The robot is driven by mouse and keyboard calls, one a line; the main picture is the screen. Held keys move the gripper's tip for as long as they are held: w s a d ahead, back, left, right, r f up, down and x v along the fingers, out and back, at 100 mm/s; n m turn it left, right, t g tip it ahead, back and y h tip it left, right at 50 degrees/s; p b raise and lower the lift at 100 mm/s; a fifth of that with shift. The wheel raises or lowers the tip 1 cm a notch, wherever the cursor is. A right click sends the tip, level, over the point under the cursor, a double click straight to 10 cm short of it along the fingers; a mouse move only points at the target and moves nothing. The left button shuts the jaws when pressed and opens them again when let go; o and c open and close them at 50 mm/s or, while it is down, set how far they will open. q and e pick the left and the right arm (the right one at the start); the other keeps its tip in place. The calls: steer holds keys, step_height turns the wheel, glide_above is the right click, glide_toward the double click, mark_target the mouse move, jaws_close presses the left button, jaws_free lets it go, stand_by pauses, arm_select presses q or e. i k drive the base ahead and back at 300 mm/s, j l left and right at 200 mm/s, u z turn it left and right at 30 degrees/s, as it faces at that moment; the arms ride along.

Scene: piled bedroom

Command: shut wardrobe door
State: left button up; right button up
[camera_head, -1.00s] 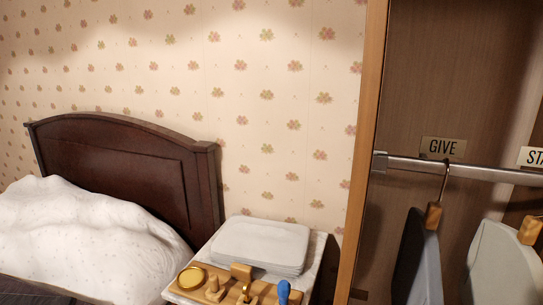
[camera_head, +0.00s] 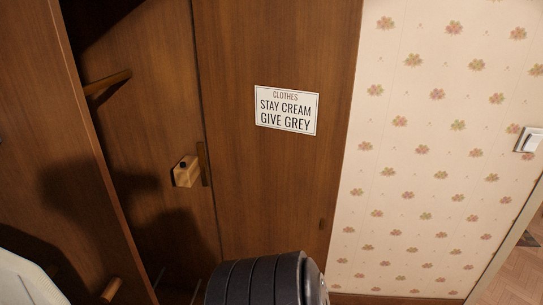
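Brown wooden wardrobe panels fill the left and middle of the head view. The panel with the sign (camera_head: 265,190) stands beside the wallpaper. A dark vertical seam separates it from another wood panel (camera_head: 150,120) to its left. A small pale wooden block (camera_head: 186,171) with a dark spot sits near the seam, beside a narrow upright strip (camera_head: 203,163). A nearer wood panel (camera_head: 40,100) with a lit edge stands at the far left. I cannot tell from this view which panel is the open door. Neither of my grippers is in view.
A dark ribbed rounded thing (camera_head: 255,283) is at the bottom middle; I cannot tell what it is. A white sign (camera_head: 287,110) reads "CLOTHES STAY CREAM GIVE GREY". Flowered wall (camera_head: 430,160) and a light switch (camera_head: 529,140) are at right, with wooden floor (camera_head: 515,275) low down.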

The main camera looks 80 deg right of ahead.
mark_target(277, 77)
steer(key=z, duration=2.75)
